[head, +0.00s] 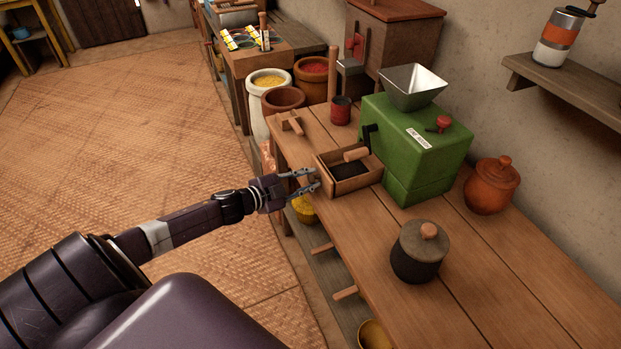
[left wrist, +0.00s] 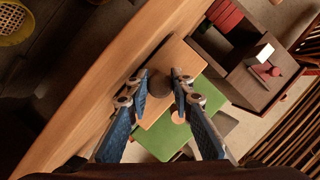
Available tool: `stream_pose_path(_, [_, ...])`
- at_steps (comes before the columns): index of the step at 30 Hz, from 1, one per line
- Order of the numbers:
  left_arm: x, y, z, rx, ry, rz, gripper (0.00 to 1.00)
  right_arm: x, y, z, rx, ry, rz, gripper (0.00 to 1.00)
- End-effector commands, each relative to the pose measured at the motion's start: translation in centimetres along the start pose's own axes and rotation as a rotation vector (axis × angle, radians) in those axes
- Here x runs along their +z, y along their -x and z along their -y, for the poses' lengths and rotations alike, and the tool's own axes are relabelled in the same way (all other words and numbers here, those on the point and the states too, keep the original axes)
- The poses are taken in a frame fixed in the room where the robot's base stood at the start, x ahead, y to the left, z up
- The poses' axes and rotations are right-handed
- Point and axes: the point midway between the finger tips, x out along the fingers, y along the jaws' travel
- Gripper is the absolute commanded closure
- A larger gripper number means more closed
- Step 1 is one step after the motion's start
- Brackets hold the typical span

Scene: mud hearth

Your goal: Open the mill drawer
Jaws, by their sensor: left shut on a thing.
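The green mill (head: 415,150) stands on the wooden table (head: 480,270), with a metal hopper (head: 412,88) on top and a red knob. Its wooden drawer (head: 352,184) sticks out from the mill's left side, open at the top. Dark stuff and a short wooden piece (head: 356,154) show inside or over it. My left gripper (head: 315,181) is at the drawer's front, shut on its dark round knob. In the left wrist view the knob (left wrist: 160,84) is between the fingertips, with the green mill (left wrist: 168,138) below. My right gripper is not in view.
A dark lidded pot (head: 420,256) stands in front of the mill and an orange lidded pot (head: 490,186) to its right. A red cup (head: 341,111) and a wooden tool (head: 292,123) are behind the drawer. The table's left edge is close to my gripper.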

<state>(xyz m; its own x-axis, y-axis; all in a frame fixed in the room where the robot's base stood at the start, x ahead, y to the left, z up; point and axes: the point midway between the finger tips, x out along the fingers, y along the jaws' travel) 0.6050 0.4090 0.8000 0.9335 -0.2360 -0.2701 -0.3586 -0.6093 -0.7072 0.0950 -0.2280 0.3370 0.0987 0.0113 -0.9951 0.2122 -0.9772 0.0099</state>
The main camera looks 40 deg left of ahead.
Motion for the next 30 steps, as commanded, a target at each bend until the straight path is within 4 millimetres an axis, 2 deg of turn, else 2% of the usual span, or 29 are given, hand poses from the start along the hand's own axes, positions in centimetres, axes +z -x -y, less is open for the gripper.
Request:
stream_pose_path(3, [0.0, 0.0, -0.1, 0.000, 0.000, 0.000, 1.00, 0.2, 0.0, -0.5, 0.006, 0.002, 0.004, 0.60])
stream_pose_path(4, [0.0, 0.0, -0.1, 0.000, 0.000, 0.001, 0.76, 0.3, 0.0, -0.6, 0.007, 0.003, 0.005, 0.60])
stream_pose_path(6, [0.0, 0.0, -0.1, 0.000, 0.000, 0.001, 0.70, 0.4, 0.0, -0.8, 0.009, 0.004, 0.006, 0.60])
stream_pose_path(17, [0.0, 0.4, -0.1, 0.001, 0.000, 0.001, 0.70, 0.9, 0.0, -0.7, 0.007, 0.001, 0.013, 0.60])
stream_pose_path(20, [0.1, 1.3, -0.1, 0.002, 0.002, 0.002, 0.70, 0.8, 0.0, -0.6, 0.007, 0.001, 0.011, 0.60])
stream_pose_path(30, [0.1, 6.4, -0.2, 0.003, 0.002, 0.003, 0.70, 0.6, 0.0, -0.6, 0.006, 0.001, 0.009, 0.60])
